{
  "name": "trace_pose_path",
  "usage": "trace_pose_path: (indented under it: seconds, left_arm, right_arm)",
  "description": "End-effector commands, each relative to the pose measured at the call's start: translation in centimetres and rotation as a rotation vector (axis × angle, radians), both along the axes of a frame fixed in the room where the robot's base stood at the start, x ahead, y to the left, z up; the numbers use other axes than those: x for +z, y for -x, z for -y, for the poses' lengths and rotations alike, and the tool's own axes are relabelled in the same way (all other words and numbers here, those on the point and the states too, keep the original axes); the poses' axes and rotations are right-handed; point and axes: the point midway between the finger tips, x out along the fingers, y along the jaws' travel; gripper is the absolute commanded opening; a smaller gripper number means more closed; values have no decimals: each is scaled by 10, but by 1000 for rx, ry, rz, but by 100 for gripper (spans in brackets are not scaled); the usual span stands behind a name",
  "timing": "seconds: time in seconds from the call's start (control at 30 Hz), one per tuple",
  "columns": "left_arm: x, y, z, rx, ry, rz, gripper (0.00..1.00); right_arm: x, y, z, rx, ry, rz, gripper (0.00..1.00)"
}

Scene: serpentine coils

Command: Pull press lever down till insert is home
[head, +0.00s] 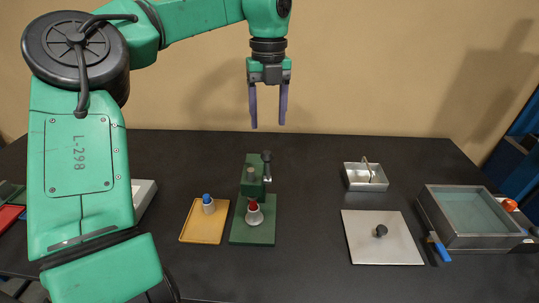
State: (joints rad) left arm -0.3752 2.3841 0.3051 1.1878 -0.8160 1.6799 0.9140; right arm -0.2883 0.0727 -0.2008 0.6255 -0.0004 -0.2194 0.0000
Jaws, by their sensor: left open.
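The small green press (254,188) stands on the table left of centre, on a green base plate (252,237). Its lever (266,161) sticks upright at the right of the press head and has a dark knob on top. A grey cone-shaped piece (254,217) with a red part in it stands on the base under the press head. I cannot tell how deep the red part sits. My left gripper (268,125) is open and empty, pointing down, with two purple fingers. It shows above the press and lever, apart from both. My right gripper is out of view.
A yellow tray (186,232) holding a blue-topped grey piece (208,204) lies left of the press. To the right are a small metal box (352,184), a flat plate with a black knob (362,248) and a large metal-rimmed tank (476,241). The table between press and plate is clear.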

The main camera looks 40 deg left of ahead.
Motion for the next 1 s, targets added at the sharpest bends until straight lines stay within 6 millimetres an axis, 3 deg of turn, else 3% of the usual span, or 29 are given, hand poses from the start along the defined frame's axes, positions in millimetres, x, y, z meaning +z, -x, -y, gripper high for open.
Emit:
trace_pose_path:
  seconds: [0.17, 0.37, 0.5, 0.7, 0.87, 1.0]
  left_arm:
    - [-40, 2, 2, -5, 8, -3, 64]
    - [-92, 2, 2, -5, 8, -3, 64]
    - [-120, 2, 3, -4, 7, 0, 64]
    - [-134, 2, 3, -5, 6, 3, 64]
    - [-135, 2, 3, -5, 6, 3, 64]
    - [-134, 2, 3, -5, 6, 3, 11]
  right_arm:
    - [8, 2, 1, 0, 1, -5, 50]
    - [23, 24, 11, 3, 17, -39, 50]
    - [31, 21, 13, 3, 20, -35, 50]
    - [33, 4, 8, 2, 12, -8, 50]
    - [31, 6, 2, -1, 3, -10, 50]
    - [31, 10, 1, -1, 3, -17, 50]
